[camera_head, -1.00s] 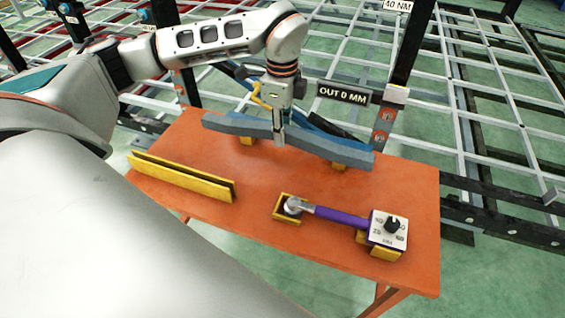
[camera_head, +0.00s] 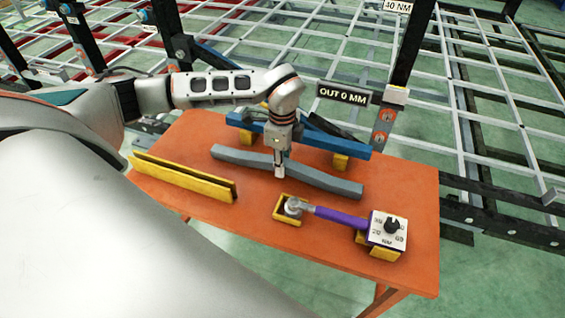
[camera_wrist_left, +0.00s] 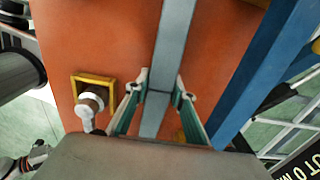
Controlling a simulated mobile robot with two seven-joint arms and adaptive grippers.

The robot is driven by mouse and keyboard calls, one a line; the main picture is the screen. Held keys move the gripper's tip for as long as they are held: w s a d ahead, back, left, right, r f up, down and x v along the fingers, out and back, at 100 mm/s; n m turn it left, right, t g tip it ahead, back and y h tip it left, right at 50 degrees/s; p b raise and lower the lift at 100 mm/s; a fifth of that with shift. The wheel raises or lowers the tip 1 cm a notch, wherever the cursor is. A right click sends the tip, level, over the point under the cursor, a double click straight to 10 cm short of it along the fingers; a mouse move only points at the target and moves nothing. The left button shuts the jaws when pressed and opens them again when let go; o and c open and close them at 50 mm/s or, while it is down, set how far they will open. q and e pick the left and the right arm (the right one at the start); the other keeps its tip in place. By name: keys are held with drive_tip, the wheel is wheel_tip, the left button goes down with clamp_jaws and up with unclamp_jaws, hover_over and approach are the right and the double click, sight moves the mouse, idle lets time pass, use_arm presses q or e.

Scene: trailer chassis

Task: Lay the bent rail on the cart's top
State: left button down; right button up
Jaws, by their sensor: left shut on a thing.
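The bent rail (camera_head: 325,182) is a long grey bar with a kink near its middle. My left gripper (camera_head: 280,172) is shut on it near the kink and points down. In the left wrist view the rail (camera_wrist_left: 175,35) runs between the two green-lined fingers (camera_wrist_left: 159,95). The cart's top (camera_head: 190,140) is an orange board, directly below the rail. I cannot tell whether the rail touches it or hangs slightly above. A straight blue rail (camera_head: 345,148) lies behind on yellow blocks (camera_head: 340,162). My right gripper is not in view.
A yellow slotted holder (camera_head: 185,180) stands at the left of the top. A purple-handled torque wrench (camera_head: 340,216) lies in front, its head in a yellow cradle (camera_head: 287,221) and a dial box (camera_head: 388,230) at its other end. A white lattice chassis frame (camera_head: 490,100) stands behind.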

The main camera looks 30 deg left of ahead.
use_arm(q)
drive_tip(key=c, duration=1.7)
unclamp_jaws()
wheel_tip(320, 180, up, 12)
drive_tip(key=shift+r+b, duration=0.1)
drive_tip(key=shift+b, duration=0.35)
drive_tip(key=shift+s, duration=0.1)
